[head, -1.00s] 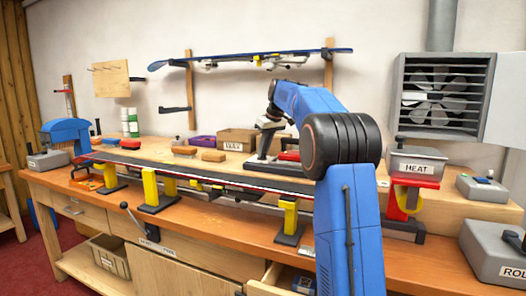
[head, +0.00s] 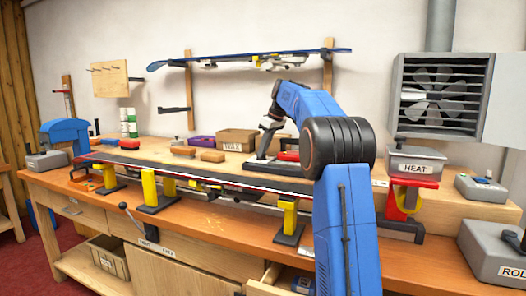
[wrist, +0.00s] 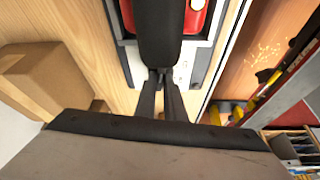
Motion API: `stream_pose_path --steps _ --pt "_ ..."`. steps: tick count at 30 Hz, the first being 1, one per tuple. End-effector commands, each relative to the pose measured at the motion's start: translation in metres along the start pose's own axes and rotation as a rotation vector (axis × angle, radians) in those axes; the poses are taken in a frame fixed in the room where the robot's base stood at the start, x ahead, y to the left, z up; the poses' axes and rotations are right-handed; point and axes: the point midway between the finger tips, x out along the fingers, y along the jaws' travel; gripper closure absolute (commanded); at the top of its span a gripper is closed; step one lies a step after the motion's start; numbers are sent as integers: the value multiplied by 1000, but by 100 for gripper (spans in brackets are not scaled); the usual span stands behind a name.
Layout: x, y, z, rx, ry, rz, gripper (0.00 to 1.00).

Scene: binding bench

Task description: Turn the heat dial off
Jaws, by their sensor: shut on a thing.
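My gripper (wrist: 163,82) points down at a grey, white-topped unit (wrist: 182,72) with a red part (wrist: 196,18) on it. Its fingertips are close together, shut on a small dark piece that I take to be the heat dial (wrist: 161,73). The fingers hide most of the dial, so its setting cannot be read. A thick black bar (wrist: 160,35) lies just beyond the fingertips, over the red part. In the head view the red part (head: 288,156) shows at the back of the bench, beside my wrist.
A cardboard box (head: 237,139) stands close to the left of my wrist. A long board (head: 200,173) on yellow supports runs along the bench's front. A grey tin marked HEAT (head: 416,167) sits on a red stand at right. A fan unit (head: 441,95) is on the wall.

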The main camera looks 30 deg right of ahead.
Motion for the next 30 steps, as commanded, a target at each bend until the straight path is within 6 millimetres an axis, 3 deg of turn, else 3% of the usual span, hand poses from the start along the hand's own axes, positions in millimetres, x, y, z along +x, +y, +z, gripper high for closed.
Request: stream_pose_path --steps 1,2,3,4,17,30 --pt "0 0 0 0 0 1 100" --pt "0 0 0 0 0 1 84" --pt "0 0 0 0 0 1 74" --pt "0 0 0 0 0 0 72" --pt "-10 0 0 0 0 1 72" --pt "-91 1 0 0 1 3 72"
